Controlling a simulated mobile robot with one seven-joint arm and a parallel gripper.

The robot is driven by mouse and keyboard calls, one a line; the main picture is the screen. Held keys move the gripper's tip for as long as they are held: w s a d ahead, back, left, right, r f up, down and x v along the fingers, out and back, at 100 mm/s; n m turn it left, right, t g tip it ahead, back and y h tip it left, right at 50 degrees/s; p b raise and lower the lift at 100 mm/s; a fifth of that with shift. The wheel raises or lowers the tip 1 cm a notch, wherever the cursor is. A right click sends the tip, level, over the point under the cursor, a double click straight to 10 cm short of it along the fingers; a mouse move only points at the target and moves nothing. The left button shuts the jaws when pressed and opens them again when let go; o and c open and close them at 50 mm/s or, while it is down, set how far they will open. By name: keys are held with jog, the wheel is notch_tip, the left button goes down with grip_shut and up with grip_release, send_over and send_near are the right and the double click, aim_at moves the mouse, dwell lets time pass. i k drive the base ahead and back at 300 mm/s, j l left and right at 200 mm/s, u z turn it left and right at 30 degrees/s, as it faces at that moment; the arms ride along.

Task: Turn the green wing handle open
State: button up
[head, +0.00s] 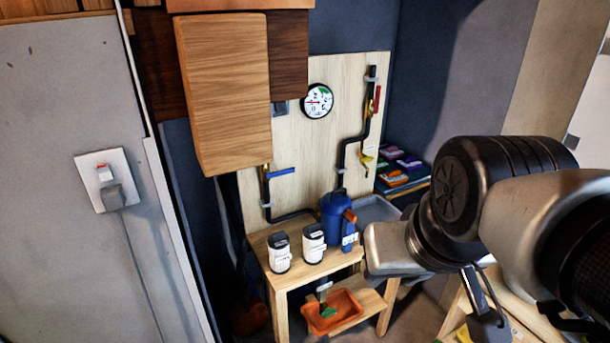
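I cannot make out a green wing handle on the pipes. The black pipe on the right of the wooden board (300,160) carries a red handle (377,100) near its top and a yellow handle (367,158) lower down. A blue lever handle (283,172) sits on the left pipe, partly under the wooden cabinet. A small green piece (328,312) lies in the orange tray below, too small to identify.
A wooden bench (277,283) in front of the board holds two white canisters with dark lids, (279,254) and (314,245), and a blue jug (335,222). A wooden cabinet (225,90) overhangs the left. A round gauge (317,101) is on the board.

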aim_at(328, 313)
jog(key=i+l+u, duration=0.15)
jog(key=l, duration=0.15)
jog(key=i+l+u, duration=0.2)
jog(key=i, duration=0.2)
jog(key=k+l, duration=0.1)
jog(key=k, duration=0.15)
jog(key=k+j+u, duration=0.1)
jog(key=k+u, duration=0.15)
jog(key=u, duration=0.2)
jog(key=k+j+u, duration=0.15)
jog(key=u, duration=0.3)
jog(key=k+j, duration=0.05)
